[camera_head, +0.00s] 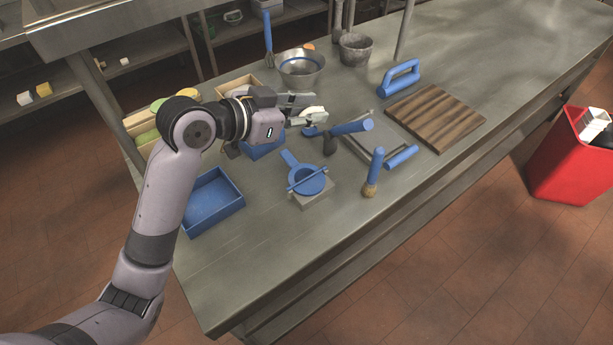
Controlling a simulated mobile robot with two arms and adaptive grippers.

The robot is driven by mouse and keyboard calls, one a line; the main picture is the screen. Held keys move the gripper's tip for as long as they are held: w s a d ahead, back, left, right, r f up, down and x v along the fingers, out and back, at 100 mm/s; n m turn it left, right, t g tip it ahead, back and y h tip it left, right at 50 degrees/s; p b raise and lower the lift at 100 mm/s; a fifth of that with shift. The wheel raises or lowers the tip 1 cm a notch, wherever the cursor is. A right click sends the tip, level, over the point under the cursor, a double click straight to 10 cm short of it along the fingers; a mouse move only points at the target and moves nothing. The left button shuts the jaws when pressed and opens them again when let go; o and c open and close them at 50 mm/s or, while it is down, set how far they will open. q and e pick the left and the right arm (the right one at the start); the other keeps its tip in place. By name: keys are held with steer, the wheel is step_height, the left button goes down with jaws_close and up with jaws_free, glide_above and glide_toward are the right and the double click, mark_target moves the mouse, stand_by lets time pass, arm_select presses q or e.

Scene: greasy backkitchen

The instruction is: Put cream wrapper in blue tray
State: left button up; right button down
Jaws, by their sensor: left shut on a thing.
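My left gripper (302,108) reaches in from the left over the steel table and is shut on a small cream-white piece, the cream wrapper (312,116). Its fingers and wrist hide part of the wrapper. I cannot tell whether the wrapper touches anything below it. An empty blue tray (211,200) lies at the table's near left edge, to the lower left of the gripper. A second blue container (264,151) shows partly under the wrist. My right gripper is out of view.
Blue-handled tools and a blue strainer (308,181) lie right of the tray. A metal bowl (300,68), stone mortar (356,49) and wooden board (436,116) stand further back and right. A red bin (564,160) is on the floor. The near tabletop is clear.

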mark_target(309, 185)
arm_select(q)
steer(key=shift+d, duration=0.2)
steer(key=shift+s+f, duration=0.1)
step_height(309, 185, down, 20)
steer(key=shift+r+p, duration=0.25)
steer(key=shift+p, duration=0.3)
steer(key=shift+f, duration=0.2)
steer(key=o, duration=0.8)
steer(key=shift+r, duration=0.1)
